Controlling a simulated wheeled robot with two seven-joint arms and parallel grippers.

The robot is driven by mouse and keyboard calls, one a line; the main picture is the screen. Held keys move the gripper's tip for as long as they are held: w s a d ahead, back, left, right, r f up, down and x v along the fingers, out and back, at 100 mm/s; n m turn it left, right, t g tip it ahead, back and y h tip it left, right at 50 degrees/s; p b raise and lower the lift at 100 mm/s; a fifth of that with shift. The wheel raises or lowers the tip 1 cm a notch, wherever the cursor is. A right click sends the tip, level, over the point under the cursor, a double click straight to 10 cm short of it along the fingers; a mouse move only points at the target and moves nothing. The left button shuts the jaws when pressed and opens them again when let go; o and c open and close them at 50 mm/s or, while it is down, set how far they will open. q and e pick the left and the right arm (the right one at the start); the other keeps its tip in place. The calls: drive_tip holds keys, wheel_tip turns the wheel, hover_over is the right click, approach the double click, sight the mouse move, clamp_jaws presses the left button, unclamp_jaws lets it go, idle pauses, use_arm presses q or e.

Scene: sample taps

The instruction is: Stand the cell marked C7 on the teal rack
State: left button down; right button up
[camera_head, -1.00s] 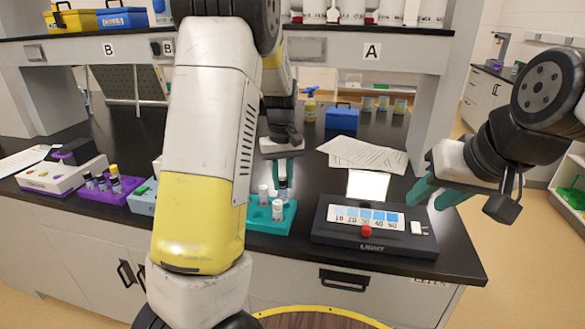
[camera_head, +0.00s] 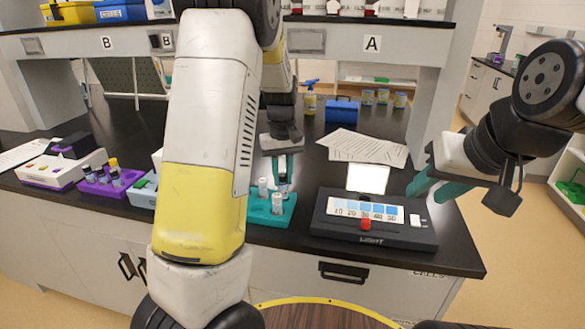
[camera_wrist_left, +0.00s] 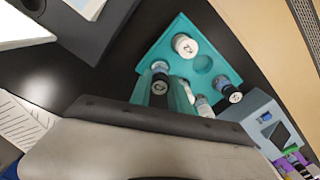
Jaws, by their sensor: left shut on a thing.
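The teal rack (camera_head: 257,218) sits on the black bench in the head view, and it also shows in the left wrist view (camera_wrist_left: 163,50). My left gripper (camera_head: 283,177) is over its back right part, shut on a small cell (camera_wrist_left: 160,83) that is mostly between the teal fingers. I cannot read its mark, or tell whether its base touches the rack. A white-capped cell (camera_wrist_left: 185,46) and a dark cell (camera_wrist_left: 233,95) stand on the rack, with another pale-topped one (camera_wrist_left: 203,106) beside the fingers. My right gripper (camera_head: 434,188) is open and empty at the right.
A light box (camera_head: 370,235) with a lit panel stands right of the rack. Papers (camera_head: 365,148) lie behind it. A purple rack (camera_head: 105,188) with cells and a pale blue box (camera_head: 143,194) are to the left. A shelf spans above the bench.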

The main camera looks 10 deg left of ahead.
use_arm(q)
drive_tip(key=shift+f, duration=0.45)
drive_tip(key=shift+f, duration=0.75)
drive_tip(key=c, duration=1.1)
unclamp_jaws()
drive_tip(key=shift+c, duration=0.2)
drive_tip(key=shift+o, duration=0.2)
drive_tip(key=o, duration=0.6)
